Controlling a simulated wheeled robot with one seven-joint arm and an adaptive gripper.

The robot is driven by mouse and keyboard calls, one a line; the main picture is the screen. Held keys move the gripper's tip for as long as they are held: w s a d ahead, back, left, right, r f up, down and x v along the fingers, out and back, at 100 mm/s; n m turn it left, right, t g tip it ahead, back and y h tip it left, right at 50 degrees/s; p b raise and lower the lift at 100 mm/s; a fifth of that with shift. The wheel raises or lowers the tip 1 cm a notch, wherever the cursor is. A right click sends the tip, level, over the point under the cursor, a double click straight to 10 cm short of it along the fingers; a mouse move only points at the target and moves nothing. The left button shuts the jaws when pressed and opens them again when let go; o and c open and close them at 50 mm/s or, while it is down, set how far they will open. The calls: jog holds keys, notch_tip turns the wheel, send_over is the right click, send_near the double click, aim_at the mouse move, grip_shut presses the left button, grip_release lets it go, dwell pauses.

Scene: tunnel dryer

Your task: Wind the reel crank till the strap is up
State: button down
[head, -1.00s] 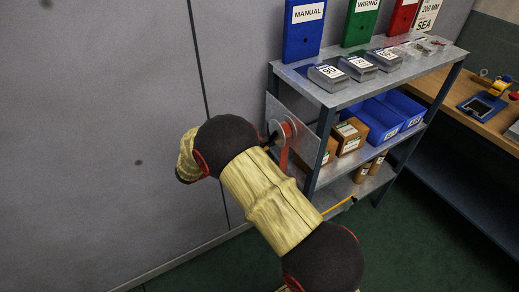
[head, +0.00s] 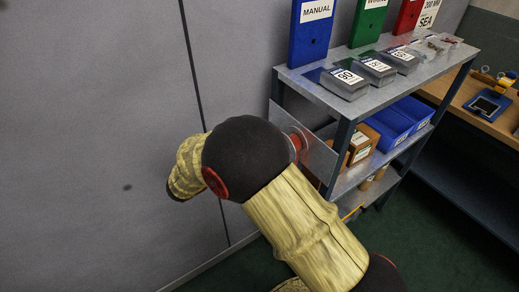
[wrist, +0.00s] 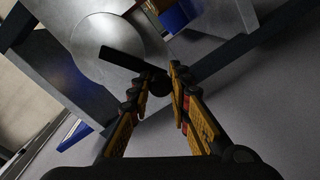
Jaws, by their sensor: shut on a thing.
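The reel (head: 297,142) is on a plate at the near end of the shelf unit; in the head view my arm covers most of it. The wrist view shows the reel's round grey disc (wrist: 108,38) with the dark crank arm (wrist: 125,60) across it. The dark crank handle (wrist: 160,83) is at the arm's end. My gripper (wrist: 159,84) has its fingers on either side of the handle and is shut on it. In the head view my gripper is hidden behind my arm. The hanging strap cannot be made out in either view now.
The shelf unit (head: 372,103) holds binders, labelled grey boxes (head: 344,83), blue bins (head: 392,122) and cartons. A wooden bench (head: 470,108) stands at the right. A grey wall (head: 90,130) is at the left. Green floor shows below.

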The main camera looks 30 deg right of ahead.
jog(key=shift+w, duration=0.1)
jog(key=c, duration=1.6)
grip_release()
jog(key=shift+c, duration=0.2)
jog(key=shift+a, duration=0.1)
jog(key=a, duration=1.1)
jog(key=shift+s+a+r, duration=0.3)
jog(key=shift+s+a, duration=0.1)
